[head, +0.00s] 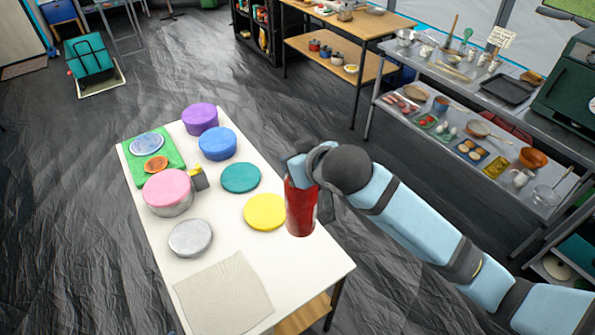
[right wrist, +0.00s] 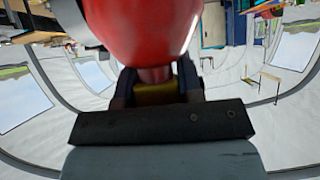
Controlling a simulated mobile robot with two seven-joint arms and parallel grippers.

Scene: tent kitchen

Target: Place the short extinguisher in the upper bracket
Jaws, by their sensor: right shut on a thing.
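The extinguisher (head: 300,212) is a red cylinder, roughly upright in the head view, at the right edge of the white table. I cannot tell whether its base touches the table. My right gripper (head: 308,165) is shut on its top end. In the right wrist view the red body (right wrist: 145,30) fills the upper middle, and its narrow neck sits between the fingers of my right gripper (right wrist: 153,92). The gripper and arm hide the extinguisher's top in the head view. No bracket can be made out in either view. My left gripper is not in view.
The white table (head: 240,235) holds several coloured round lids and pots, a green board (head: 170,170) and a beige cloth (head: 225,295). A metal counter (head: 450,165) with food and dishes stands at right. Open dark floor (head: 70,210) lies left.

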